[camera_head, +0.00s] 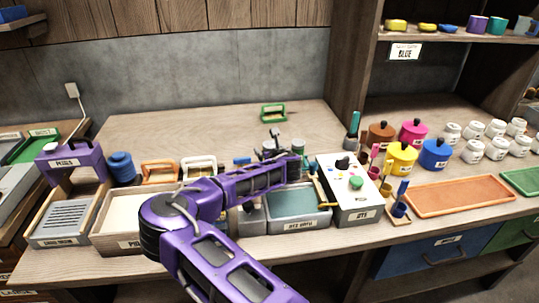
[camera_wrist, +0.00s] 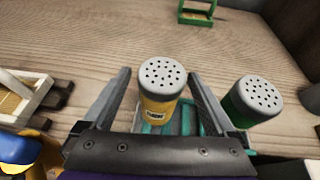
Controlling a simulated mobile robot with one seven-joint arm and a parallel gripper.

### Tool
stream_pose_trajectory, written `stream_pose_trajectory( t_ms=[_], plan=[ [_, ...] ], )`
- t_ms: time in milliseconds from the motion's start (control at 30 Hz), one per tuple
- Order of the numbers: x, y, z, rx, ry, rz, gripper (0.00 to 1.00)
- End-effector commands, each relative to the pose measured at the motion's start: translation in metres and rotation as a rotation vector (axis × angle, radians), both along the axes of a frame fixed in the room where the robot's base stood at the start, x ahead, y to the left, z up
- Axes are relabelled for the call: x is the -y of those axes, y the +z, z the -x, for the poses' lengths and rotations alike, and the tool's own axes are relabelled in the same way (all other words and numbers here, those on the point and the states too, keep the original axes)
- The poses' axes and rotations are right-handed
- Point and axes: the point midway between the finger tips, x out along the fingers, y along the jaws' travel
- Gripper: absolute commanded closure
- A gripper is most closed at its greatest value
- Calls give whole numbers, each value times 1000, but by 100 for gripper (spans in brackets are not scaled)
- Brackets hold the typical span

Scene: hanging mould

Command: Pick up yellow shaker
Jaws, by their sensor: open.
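The yellow shaker (camera_wrist: 157,109) has a grey lid with several dark holes and a small label on its front. In the wrist view it stands between the two fingers of my gripper (camera_wrist: 160,75), which are open on either side of it. A teal thing shows low behind the shaker, partly hidden by my gripper. In the head view my gripper (camera_head: 279,143) is over the back of the bench, and I cannot clearly make out the yellow shaker there.
A green shaker (camera_wrist: 248,108) stands close to the right finger. A green frame (camera_wrist: 197,12) lies farther back, and a white frame (camera_wrist: 22,98) is at the left. A white box with buttons (camera_head: 349,190) and a teal tray (camera_head: 298,222) are near. The back left bench is clear.

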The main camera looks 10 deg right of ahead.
Motion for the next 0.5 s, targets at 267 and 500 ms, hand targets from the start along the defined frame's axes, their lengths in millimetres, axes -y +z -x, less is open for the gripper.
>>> stream_pose_trajectory(
  t_ms=[267,500],
  plan=[
    [0,0,0,0,0,0,26],
    [0,0,0,0,0,0,69]
  ],
)
